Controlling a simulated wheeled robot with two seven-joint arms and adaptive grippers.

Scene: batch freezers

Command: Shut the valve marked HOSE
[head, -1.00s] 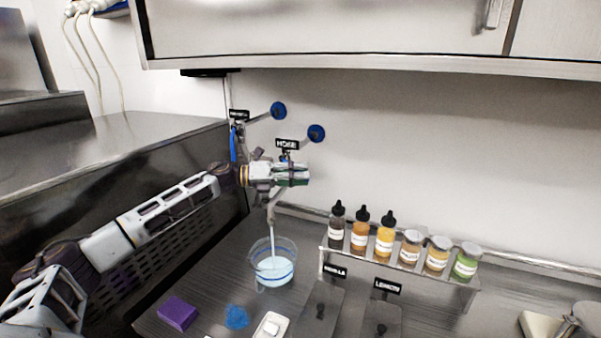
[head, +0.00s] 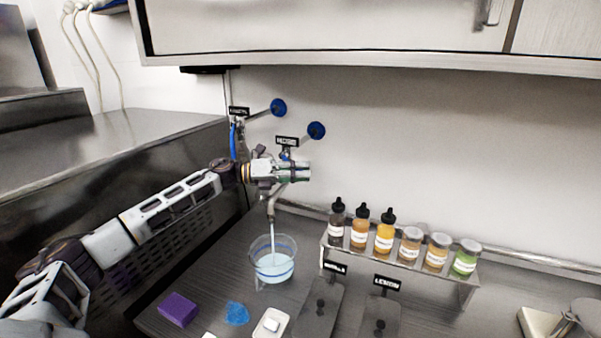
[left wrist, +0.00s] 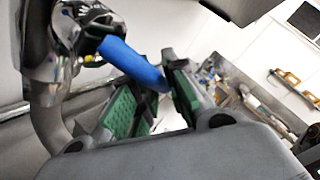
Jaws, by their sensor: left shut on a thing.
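The HOSE sign (head: 287,141) is on the wall, above a metal tap whose spout (head: 272,206) points down. A pale stream runs from the spout into a clear measuring jug (head: 287,246) with blue bands, which holds pale liquid. My left gripper (head: 304,172) is at this tap, just below the sign, and hides most of the valve in the head view. In the left wrist view, the valve's blue lever (left wrist: 135,66) lies between the green finger pads of my left gripper (left wrist: 155,98), which is shut on it. My right gripper is not in view.
A second tap with a blue lever (head: 233,140) and its own sign (head: 239,111) is close on the left. A rack (head: 466,286) of several bottles and jars stands to the right. A purple block (head: 178,310) and a blue cloth-like piece (head: 237,313) lie in front.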

